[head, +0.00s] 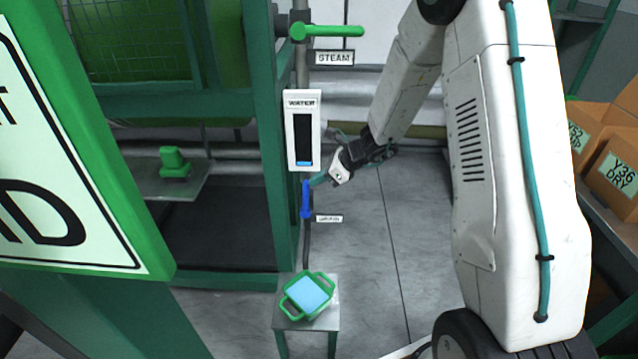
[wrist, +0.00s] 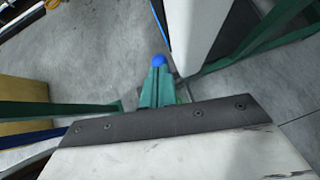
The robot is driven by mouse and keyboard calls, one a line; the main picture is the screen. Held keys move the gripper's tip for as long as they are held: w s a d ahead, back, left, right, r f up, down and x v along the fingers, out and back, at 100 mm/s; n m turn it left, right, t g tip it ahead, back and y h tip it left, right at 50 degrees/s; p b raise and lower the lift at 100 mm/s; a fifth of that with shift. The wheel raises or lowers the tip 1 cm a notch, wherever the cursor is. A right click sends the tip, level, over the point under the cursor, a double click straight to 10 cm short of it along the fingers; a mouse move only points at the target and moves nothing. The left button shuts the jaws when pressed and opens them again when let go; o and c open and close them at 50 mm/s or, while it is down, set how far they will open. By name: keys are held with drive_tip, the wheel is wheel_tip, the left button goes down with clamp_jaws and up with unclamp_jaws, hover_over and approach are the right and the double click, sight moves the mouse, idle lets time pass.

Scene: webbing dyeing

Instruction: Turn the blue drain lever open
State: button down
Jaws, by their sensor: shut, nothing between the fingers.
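The blue drain lever (head: 306,198) hangs roughly vertical on the pipe below the white water gauge (head: 304,130). A small drain label (head: 329,218) is to its right. My gripper (head: 318,181) is at the lever's upper end, from the right, with its teal fingers shut and nothing between them. In the wrist view my shut fingers (wrist: 158,85) point at the lever's round blue end (wrist: 159,61), which shows just beyond the tips. I cannot tell whether they touch.
A green steam lever (head: 327,31) is above the gauge. A green-handled tub of light blue liquid (head: 307,294) stands on a small stand below. A green machine frame (head: 272,130) is close on the left. Boxes (head: 612,170) sit on the right. Floor between is clear.

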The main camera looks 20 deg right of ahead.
drive_tip(key=shift+w+a+r, duration=0.1)
drive_tip(key=shift+w+a, duration=0.05)
drive_tip(key=shift+a, duration=0.25)
idle(0.3)
drive_tip(key=v, duration=1.3)
drive_tip(key=shift+a+r, duration=0.1)
